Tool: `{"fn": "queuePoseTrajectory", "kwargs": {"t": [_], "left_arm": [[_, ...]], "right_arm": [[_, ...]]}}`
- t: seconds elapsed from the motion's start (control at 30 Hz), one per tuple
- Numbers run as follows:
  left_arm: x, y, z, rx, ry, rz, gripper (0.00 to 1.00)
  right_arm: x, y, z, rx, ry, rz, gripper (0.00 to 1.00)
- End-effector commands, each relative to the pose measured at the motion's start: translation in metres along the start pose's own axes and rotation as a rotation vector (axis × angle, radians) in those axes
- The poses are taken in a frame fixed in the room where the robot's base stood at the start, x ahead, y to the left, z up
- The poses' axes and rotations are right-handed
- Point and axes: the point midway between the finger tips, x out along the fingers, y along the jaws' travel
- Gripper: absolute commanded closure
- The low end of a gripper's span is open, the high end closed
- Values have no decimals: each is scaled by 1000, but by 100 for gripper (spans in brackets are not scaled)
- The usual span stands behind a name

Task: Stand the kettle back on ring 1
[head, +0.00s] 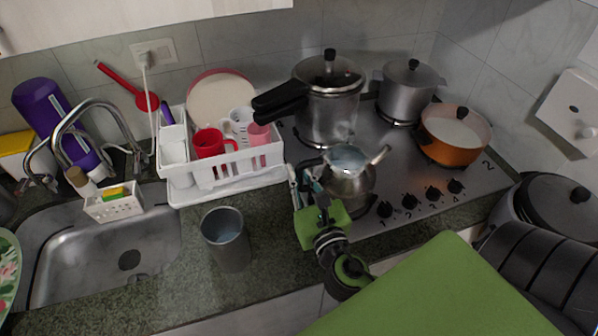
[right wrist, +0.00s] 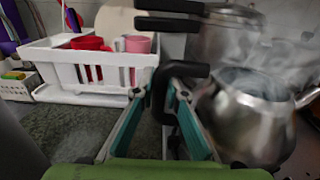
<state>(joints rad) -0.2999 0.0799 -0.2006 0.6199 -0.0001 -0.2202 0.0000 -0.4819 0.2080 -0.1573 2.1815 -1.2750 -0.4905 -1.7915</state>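The kettle (head: 350,187) is silver with a black handle on its left and a spout on its right. It is at the front left of the stove (head: 440,180); whether its base touches the stove is hard to tell. My right gripper (head: 308,182) reaches the kettle from its left. In the right wrist view the kettle body (right wrist: 255,125) is at the right, and the black handle (right wrist: 160,92) is between my two teal fingers, which look closed on it. Ring 1 is not visible; the kettle and gripper cover that area. My left gripper is out of view.
A pressure cooker (head: 328,108) stands behind the kettle. A steel pot (head: 405,92) and a copper pan (head: 453,137) occupy the rest of the stove. A white dish rack (head: 222,175) is close on the left. A grey cup (head: 227,240) stands on the counter by the sink.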

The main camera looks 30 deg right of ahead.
Motion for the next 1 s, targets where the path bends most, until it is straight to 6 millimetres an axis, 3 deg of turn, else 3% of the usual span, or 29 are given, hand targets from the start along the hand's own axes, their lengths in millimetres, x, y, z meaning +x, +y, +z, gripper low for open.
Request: {"fn": "queuePoseTrajectory", "kwargs": {"t": [0.03,0.07,0.4,0.57,0.67,1.0], "left_arm": [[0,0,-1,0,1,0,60],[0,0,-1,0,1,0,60],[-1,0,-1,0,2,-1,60],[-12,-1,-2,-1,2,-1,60],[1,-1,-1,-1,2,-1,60],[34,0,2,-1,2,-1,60]], "right_arm": [[0,0,0,1,1,0,77],[0,0,0,1,0,0,71],[0,0,1,0,0,0,71],[0,0,16,0,-1,0,71],[-16,0,6,1,4,0,71],[-83,0,5,1,3,-1,71]]}}
